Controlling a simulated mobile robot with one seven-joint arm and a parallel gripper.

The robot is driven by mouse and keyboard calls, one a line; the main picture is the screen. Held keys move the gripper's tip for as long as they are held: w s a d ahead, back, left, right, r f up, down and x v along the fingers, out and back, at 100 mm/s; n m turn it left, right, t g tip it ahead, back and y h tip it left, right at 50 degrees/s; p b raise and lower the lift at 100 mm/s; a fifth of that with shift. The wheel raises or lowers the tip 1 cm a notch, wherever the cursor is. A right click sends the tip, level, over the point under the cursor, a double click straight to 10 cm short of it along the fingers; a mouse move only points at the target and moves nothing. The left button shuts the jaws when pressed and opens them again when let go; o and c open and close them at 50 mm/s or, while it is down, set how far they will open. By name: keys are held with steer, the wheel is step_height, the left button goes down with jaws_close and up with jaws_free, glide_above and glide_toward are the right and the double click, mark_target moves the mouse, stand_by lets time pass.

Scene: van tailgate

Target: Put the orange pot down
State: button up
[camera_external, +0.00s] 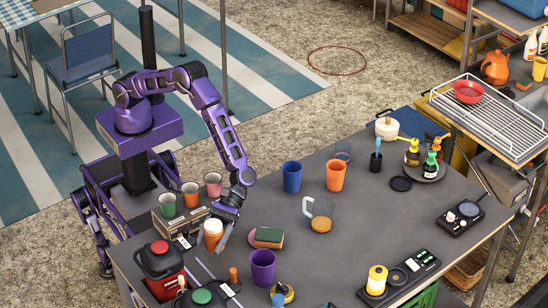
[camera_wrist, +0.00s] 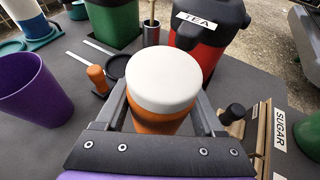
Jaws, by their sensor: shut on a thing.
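The orange pot (camera_external: 212,240) is a small round jar with a white lid, upright near the left edge of the grey table (camera_external: 330,225). In the wrist view the pot (camera_wrist: 158,122) stands between my fingers, its white lid facing the camera. My gripper (camera_external: 220,230) points down and is shut around the pot's sides. In the wrist view my gripper (camera_wrist: 165,115) shows a finger on each side of it. The pot's underside is hidden, so I cannot tell whether it touches the table.
A wooden box (camera_external: 180,222) with several cups sits just behind. The table is clear between the sponge and the blue cup (camera_external: 291,177).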

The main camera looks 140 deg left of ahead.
mark_target(217, 220)
steer(key=shift+f, duration=2.2)
steer(key=shift+f+b, duration=0.2)
steer(key=shift+b, duration=0.15)
steer(key=o, duration=1.2)
steer(key=shift+r, duration=0.1)
steer(key=shift+r+p, duration=0.2)
steer(key=shift+p, duration=0.25)
steer(key=v, duration=0.2)
steer(key=shift+s+a, duration=0.15)
steer(key=shift+a, duration=0.15)
step_height(217, 220, up, 6)
steer(key=shift+s+a, duration=0.1)
steer(key=shift+r, duration=0.6)
